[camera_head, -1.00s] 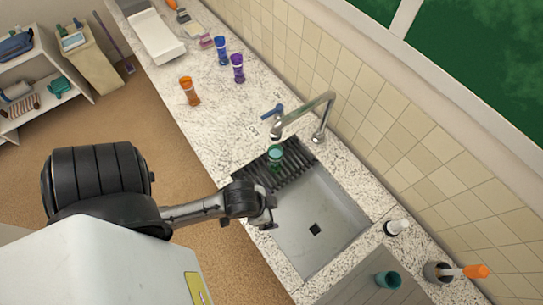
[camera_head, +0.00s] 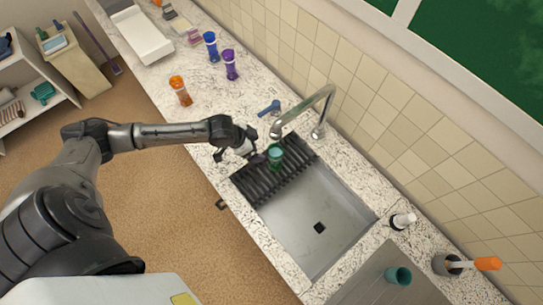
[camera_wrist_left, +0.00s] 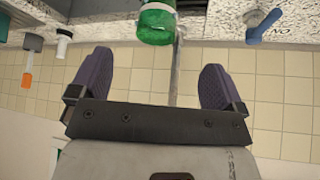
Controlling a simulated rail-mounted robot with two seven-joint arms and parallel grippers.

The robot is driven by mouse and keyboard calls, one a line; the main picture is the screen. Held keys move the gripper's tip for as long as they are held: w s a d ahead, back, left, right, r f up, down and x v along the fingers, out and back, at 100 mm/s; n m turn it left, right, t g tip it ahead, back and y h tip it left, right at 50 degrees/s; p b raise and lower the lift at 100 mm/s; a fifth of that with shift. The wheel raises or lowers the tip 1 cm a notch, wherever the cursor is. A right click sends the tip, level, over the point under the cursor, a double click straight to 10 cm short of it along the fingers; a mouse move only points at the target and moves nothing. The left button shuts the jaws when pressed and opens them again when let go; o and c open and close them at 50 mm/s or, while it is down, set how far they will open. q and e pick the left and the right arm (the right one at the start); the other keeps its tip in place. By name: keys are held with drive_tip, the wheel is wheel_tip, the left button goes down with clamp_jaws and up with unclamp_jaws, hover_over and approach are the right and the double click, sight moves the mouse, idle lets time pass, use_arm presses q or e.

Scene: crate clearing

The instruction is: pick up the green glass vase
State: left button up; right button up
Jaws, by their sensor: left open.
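The green glass vase (camera_head: 275,158) stands on the black drying rack at the far-left end of the sink. My left gripper (camera_head: 240,158) is open just to the left of the vase in the head view, with nothing between its fingers. In the left wrist view, the vase (camera_wrist_left: 157,22) shows at the top, beyond and between the two open fingers (camera_wrist_left: 157,62), and it is cut off by the frame edge. My right gripper is not in view.
The black drying rack (camera_head: 255,188) lies over the sink (camera_head: 300,215). A metal faucet (camera_head: 320,110) and a blue-handled item (camera_head: 268,107) are close behind the vase. Orange (camera_head: 180,90), purple (camera_head: 230,64) and blue (camera_head: 211,46) vases stand farther along the counter. A teal cup (camera_head: 399,276) is at right.

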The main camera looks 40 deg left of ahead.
use_arm(q)
approach(273, 154)
drive_tip(key=d+r, duration=0.2)
drive_tip(key=d, duration=0.1)
drive_tip(key=shift+p+x, duration=0.85)
drive_tip(key=shift+x, duration=1.7)
drive_tip(key=shift+w+f, duration=0.3)
drive_tip(key=shift+f, duration=0.1)
drive_tip(key=c, duration=1.6)
drive_tip(key=shift+r, duration=0.1)
drive_tip(key=shift+c, duration=0.8)
